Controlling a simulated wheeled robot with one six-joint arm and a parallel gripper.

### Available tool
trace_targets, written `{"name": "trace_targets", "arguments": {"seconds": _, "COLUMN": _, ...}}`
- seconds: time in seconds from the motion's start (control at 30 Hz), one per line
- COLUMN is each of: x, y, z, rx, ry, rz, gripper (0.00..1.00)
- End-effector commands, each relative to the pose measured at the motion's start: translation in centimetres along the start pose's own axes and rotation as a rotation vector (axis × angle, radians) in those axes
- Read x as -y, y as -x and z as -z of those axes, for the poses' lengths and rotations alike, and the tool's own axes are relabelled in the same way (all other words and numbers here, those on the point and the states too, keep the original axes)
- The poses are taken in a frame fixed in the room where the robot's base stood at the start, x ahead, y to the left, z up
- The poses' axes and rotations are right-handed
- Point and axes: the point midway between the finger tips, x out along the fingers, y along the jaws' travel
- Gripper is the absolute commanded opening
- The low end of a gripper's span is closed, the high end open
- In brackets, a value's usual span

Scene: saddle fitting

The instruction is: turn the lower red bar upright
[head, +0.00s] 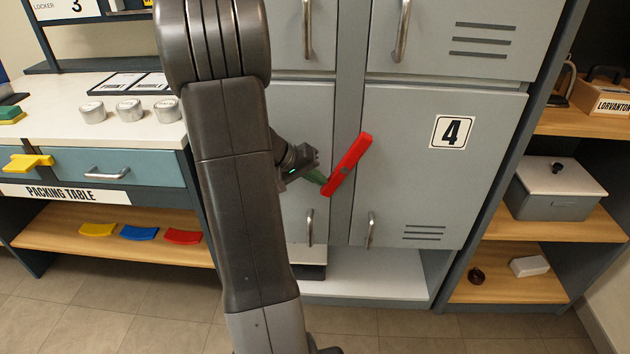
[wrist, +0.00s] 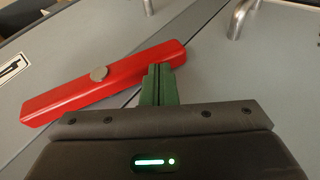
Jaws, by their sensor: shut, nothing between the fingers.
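One red bar (head: 349,162) is mounted on the grey post between the lower locker doors. In the head view it is tilted, its top end leaning right and its bottom end to the left. In the wrist view the red bar (wrist: 70,90) runs at a slant with a round grey disc (wrist: 98,73) near its middle. My gripper (head: 321,179) is beside the bar's lower end, on its left side. Its green fingers (wrist: 159,70) are shut with nothing between them. The fingertips meet the bar's edge near one end in the wrist view; contact is not certain.
The packing table (head: 60,140) stands left, and wooden shelves (head: 520,285) stand right. My arm hides part of the left locker doors.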

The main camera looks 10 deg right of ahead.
Motion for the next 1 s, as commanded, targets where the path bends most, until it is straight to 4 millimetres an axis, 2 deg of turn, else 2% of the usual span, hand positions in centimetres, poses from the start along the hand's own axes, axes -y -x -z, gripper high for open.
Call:
{"name": "trace_targets", "arguments": {"seconds": 0.03, "x": 0.7, "y": -0.8, "z": -0.3, "rx": -0.003, "ry": 0.009, "rz": -0.026, "gripper": 0.00}}
{"name": "trace_targets", "arguments": {"seconds": 0.1, "x": 0.8, "y": -1.1, "z": -0.4, "rx": -0.006, "ry": 0.022, "rz": -0.066, "gripper": 0.00}}
{"name": "trace_targets", "arguments": {"seconds": 0.57, "x": 0.8, "y": -2.7, "z": -0.9, "rx": -0.024, "ry": 0.103, "rz": -0.327, "gripper": 0.00}}
{"name": "trace_targets", "arguments": {"seconds": 1.0, "x": 0.4, "y": -3.3, "z": -1.1, "rx": -0.023, "ry": 0.101, "rz": -0.323, "gripper": 0.00}}
